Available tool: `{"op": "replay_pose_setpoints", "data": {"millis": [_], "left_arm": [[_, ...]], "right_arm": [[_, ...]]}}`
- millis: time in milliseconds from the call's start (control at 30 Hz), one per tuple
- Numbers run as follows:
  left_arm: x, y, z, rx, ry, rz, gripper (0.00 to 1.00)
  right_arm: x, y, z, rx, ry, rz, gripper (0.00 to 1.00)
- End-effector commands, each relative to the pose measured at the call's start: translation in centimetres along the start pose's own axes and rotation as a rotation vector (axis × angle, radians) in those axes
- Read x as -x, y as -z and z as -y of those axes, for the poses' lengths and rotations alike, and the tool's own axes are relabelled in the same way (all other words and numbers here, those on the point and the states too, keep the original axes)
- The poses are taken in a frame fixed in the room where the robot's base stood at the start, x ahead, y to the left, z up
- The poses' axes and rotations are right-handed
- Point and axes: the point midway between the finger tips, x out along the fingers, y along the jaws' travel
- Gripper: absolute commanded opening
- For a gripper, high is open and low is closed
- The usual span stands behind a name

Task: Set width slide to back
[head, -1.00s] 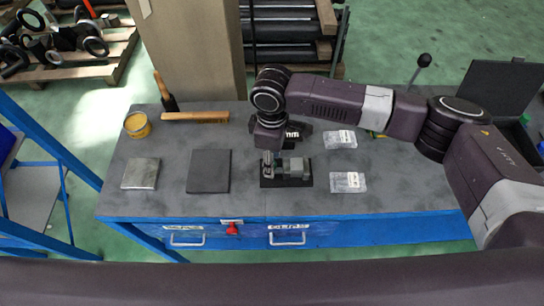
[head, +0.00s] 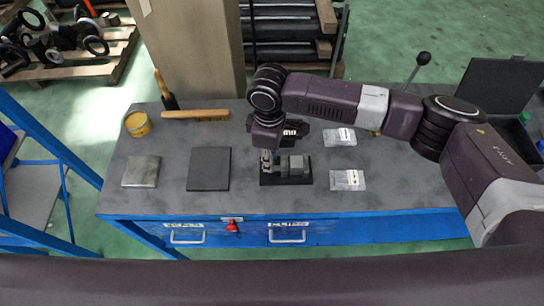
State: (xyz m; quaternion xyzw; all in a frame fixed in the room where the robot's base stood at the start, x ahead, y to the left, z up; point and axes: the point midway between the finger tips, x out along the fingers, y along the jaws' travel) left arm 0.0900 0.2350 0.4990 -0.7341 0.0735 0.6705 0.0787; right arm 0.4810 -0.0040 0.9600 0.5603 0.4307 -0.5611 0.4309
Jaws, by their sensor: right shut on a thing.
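A small grey device (head: 295,165) with blocky metal parts sits on a black base plate (head: 300,181) on the workbench. The width slide cannot be told apart clearly from the rest of the device at this size. My right gripper (head: 267,160) points down at the left end of the device and is shut on a small part there, which its fingers mostly hide. My left gripper is not in view.
The grey workbench (head: 255,205) has a dark flat plate (head: 209,169), a metal block (head: 142,171), a yellow tin (head: 137,123) and a wooden handle (head: 196,114) on the left. Clear packets (head: 348,180) lie right of the device. A cardboard box (head: 190,50) stands behind.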

Motion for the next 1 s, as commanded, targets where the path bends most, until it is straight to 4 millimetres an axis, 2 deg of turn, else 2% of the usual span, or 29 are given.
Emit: {"op": "replay_pose_setpoints", "data": {"millis": [167,433,467,600,867,1000], "left_arm": [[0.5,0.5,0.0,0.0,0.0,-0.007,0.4],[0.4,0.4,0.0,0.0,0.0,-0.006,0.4],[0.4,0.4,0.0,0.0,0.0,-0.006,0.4],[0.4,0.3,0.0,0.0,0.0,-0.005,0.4],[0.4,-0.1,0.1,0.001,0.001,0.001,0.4],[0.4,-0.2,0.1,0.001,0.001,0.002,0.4]], "right_arm": [[0.2,2.2,0.6,0.0,0.001,-0.004,0.0],[0.2,2.5,0.6,0.0,0.0,-0.008,0.0],[0.2,2.5,0.6,0.0,0.0,-0.009,0.23],[0.2,2.5,0.6,0.0,0.0,-0.007,0.38],[0.1,2.3,0.6,-0.001,0.0,-0.003,0.4],[0.9,2.4,0.6,-0.001,-0.001,-0.004,0.4]]}}
